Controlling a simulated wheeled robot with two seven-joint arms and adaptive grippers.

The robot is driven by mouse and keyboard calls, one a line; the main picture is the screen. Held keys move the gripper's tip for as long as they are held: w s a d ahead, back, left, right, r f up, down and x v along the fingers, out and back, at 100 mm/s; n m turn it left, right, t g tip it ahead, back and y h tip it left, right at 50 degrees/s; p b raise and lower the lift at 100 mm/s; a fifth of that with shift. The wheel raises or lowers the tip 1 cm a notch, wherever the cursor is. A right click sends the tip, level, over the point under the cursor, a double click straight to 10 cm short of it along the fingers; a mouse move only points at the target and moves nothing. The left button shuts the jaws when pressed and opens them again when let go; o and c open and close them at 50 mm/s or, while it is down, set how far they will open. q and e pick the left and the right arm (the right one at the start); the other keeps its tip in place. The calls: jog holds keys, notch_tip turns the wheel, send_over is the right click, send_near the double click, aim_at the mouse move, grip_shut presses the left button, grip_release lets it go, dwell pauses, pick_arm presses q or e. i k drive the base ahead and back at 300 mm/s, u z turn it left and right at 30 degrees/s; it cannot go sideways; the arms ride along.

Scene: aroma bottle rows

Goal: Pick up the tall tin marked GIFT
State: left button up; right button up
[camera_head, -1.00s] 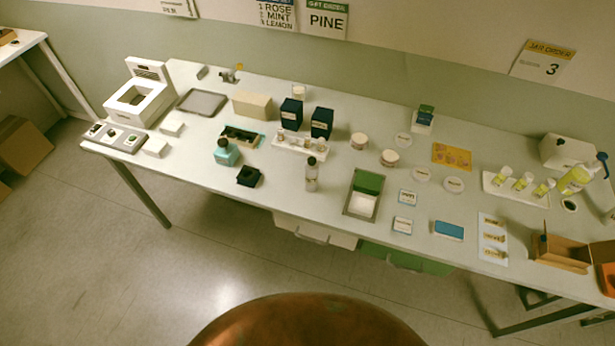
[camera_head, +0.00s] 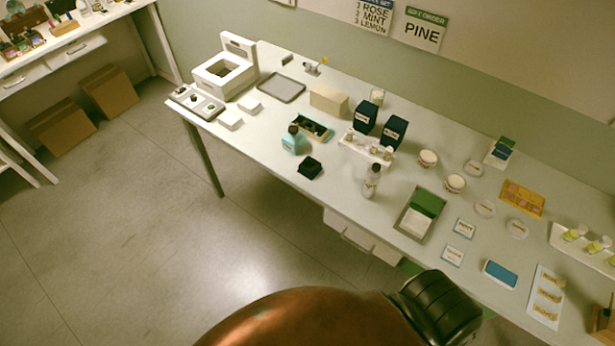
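Two tall dark navy tins stand upright side by side near the middle of the table. The left tin (camera_head: 366,116) and the right tin (camera_head: 393,133) each carry a small pale label. The labels are too small to read, so I cannot tell which one is marked GIFT. Both tins stand behind a white rack of small bottles (camera_head: 366,146). Neither of my grippers is in view. Only a copper-coloured part and a black ribbed part of my own body show at the bottom edge.
A clear bottle (camera_head: 372,181) stands in front of the tins and a beige box (camera_head: 329,101) to their left. Round white-lidded jars (camera_head: 428,158) are to their right. A green-and-white tray (camera_head: 419,212) lies near the front edge. Cardboard boxes (camera_head: 108,90) stand on the floor at left.

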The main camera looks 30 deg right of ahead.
aim_at(370, 187)
jog(key=u, duration=1.8)
jog(key=k, duration=0.95)
jog(key=z, duration=1.7)
